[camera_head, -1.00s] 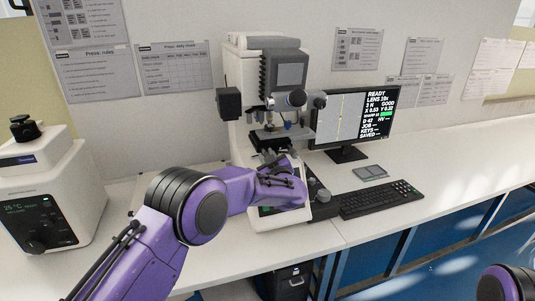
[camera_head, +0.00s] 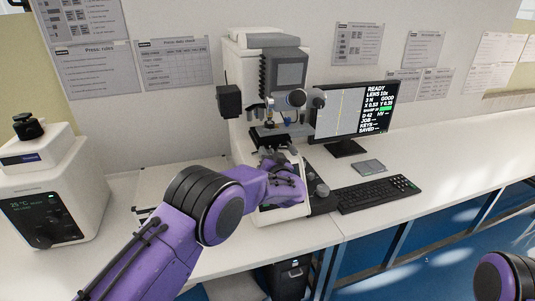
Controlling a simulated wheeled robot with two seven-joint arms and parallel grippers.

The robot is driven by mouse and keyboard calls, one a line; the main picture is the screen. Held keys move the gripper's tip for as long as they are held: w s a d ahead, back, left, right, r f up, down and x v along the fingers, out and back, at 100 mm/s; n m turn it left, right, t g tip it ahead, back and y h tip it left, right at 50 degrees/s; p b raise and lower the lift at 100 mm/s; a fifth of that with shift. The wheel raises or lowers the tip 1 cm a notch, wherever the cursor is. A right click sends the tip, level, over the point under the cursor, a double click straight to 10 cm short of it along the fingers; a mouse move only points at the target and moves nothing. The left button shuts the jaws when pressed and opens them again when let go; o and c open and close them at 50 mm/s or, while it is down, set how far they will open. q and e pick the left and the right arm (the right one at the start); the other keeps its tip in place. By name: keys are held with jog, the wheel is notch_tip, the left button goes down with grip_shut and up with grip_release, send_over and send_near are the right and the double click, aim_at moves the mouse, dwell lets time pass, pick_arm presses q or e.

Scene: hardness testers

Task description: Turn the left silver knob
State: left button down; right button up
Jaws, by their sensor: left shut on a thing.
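The hardness tester (camera_head: 240,100) stands at the back of the bench, with its stage (camera_head: 283,131) under the lens turret. My left gripper (camera_head: 270,159) is at the tester's front, just below the stage. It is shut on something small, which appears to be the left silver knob. The fingers and purple wrist hide the knob, so I cannot see its turn angle. My right gripper is out of view; only a purple part of my right arm shows at the lower right corner.
A monitor (camera_head: 353,112), a keyboard (camera_head: 377,193) and a small grey pad (camera_head: 368,167) are right of the tester. A dark control box (camera_head: 320,190) stands close to my left wrist. Another white machine (camera_head: 45,195) is at the left. The bench at far right is clear.

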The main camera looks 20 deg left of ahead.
pick_arm(q)
jog(key=shift+f+m, duration=0.2)
jog(key=shift+m, duration=0.1)
jog(key=c, duration=0.9)
grip_release()
jog(key=shift+r, duration=0.1)
jog(key=shift+s+d+r+p, duration=0.15)
jog(key=shift+s+d+p, duration=0.1)
jog(key=shift+p, duration=0.15)
jog(key=p+v, duration=0.4)
jog(key=v, duration=0.5)
jog(key=shift+s+d, duration=0.2)
jog(key=shift+s, duration=0.15)
